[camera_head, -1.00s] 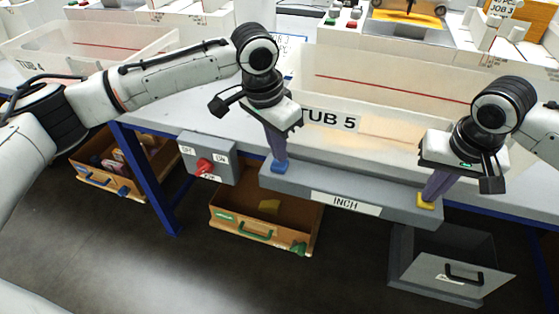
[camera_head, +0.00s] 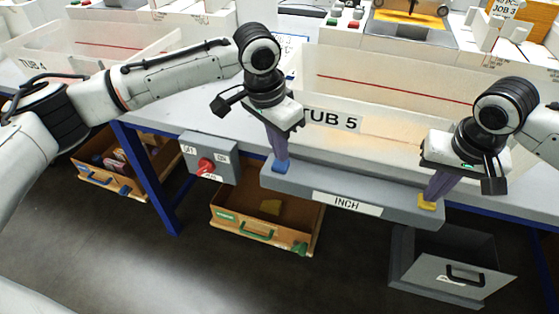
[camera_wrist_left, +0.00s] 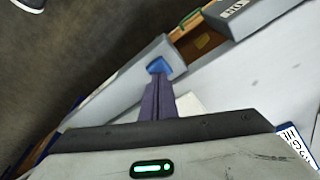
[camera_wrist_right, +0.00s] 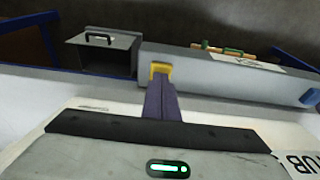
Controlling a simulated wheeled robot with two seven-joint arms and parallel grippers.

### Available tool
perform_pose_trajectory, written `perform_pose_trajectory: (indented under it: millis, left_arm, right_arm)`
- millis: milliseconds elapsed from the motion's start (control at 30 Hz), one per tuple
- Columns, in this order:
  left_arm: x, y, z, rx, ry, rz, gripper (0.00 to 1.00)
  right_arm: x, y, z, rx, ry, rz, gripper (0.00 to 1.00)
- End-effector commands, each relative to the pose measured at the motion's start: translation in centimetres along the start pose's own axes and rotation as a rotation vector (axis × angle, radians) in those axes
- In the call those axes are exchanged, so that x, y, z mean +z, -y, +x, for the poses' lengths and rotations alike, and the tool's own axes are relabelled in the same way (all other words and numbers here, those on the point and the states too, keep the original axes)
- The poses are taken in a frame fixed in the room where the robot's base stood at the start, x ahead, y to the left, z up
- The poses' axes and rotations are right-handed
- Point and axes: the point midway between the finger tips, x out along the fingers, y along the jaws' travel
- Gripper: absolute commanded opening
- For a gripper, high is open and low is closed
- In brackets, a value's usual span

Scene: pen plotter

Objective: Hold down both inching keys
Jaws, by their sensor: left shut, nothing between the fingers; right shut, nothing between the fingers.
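The grey INCH bar (camera_head: 300,191) runs along the table's front edge, with a blue key (camera_head: 280,166) at its left end and a yellow key (camera_head: 427,202) at its right end. My left gripper (camera_head: 281,157) is shut and empty, its tips at the blue key, which also shows in the left wrist view (camera_wrist_left: 158,66). My right gripper (camera_head: 431,195) is shut and empty, its tips at the yellow key, also in the right wrist view (camera_wrist_right: 161,69). The fingers partly hide both keys; I cannot tell how far either is pressed.
Tub 5 (camera_head: 385,88) stands behind the bar. A grey switch box with a red knob (camera_head: 206,165) is left of the bar. An open wooden drawer (camera_head: 262,232) and a grey drawer (camera_head: 450,278) sit below the table. A blue leg (camera_head: 150,185) stands at left.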

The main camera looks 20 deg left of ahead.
Motion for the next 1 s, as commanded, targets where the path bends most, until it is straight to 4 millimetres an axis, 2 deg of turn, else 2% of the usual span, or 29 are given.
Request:
perform_pose_trajectory:
  millis: [567,1000]
  left_arm:
    - [0.0,0.0,0.1,0.000,0.000,0.000,0.00]
    - [0.2,0.0,1.3,0.001,0.000,0.000,0.00]
  right_arm:
    - [0.1,0.0,0.1,0.001,0.002,0.000,0.00]
    - [0.1,0.0,0.1,0.001,0.002,0.000,0.00]
